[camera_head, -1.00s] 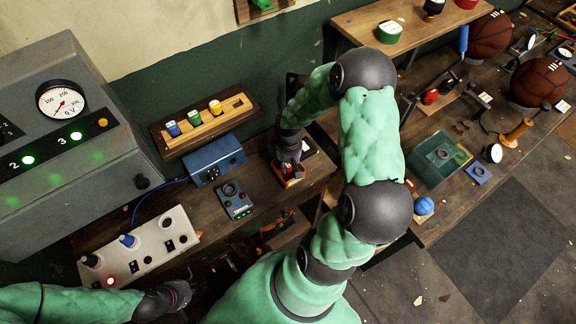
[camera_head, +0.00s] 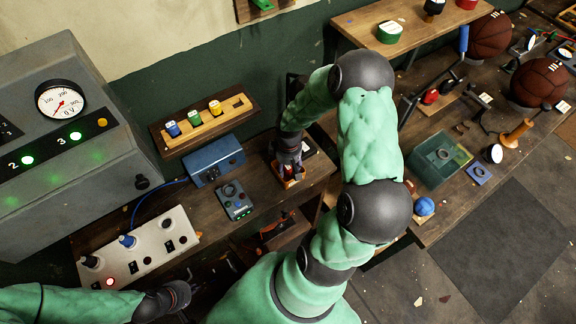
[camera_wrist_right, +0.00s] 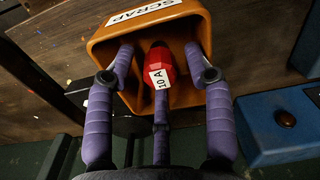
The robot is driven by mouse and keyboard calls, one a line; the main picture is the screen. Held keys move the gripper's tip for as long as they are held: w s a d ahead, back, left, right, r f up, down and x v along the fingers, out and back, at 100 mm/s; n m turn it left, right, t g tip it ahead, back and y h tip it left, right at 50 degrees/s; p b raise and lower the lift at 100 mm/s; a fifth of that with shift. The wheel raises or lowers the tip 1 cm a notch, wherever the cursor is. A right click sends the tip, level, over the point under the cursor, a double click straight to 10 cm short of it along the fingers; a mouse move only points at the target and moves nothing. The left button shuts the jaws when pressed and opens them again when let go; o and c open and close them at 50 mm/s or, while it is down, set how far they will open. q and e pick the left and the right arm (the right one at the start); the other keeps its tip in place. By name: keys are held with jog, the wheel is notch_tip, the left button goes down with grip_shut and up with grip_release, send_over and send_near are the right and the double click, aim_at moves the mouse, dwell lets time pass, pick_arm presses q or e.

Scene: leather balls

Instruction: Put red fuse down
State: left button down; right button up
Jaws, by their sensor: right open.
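The red fuse (camera_wrist_right: 160,66) has a white "10 A" label and shows in the right wrist view. It is in the orange box (camera_wrist_right: 190,15) marked "SCRAP", between my spread right fingers, with gaps at both sides. My right gripper (camera_wrist_right: 158,76) is open and reaches into the box mouth. In the head view my right gripper (camera_head: 289,172) is over the small orange box (camera_head: 289,184) on the bench, and the fuse is mostly hidden there. My left gripper (camera_head: 178,296) is at the lower left, near the white switch panel; its fingers are unclear.
A wooden rack (camera_head: 207,122) holds blue, green and yellow fuses. A blue box (camera_head: 213,160) and a dark handheld device (camera_head: 235,200) lie left of the scrap box. The white switch panel (camera_head: 140,248) and grey meter cabinet (camera_head: 85,140) stand further left.

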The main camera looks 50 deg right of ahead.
aim_at(289, 167)
pick_arm(q)
jog(key=shift+r+p, duration=0.8)
jog(key=shift+r, duration=0.15)
pick_arm(e)
notch_tip(289, 167, up, 12)
jog(key=shift+d, duration=0.1)
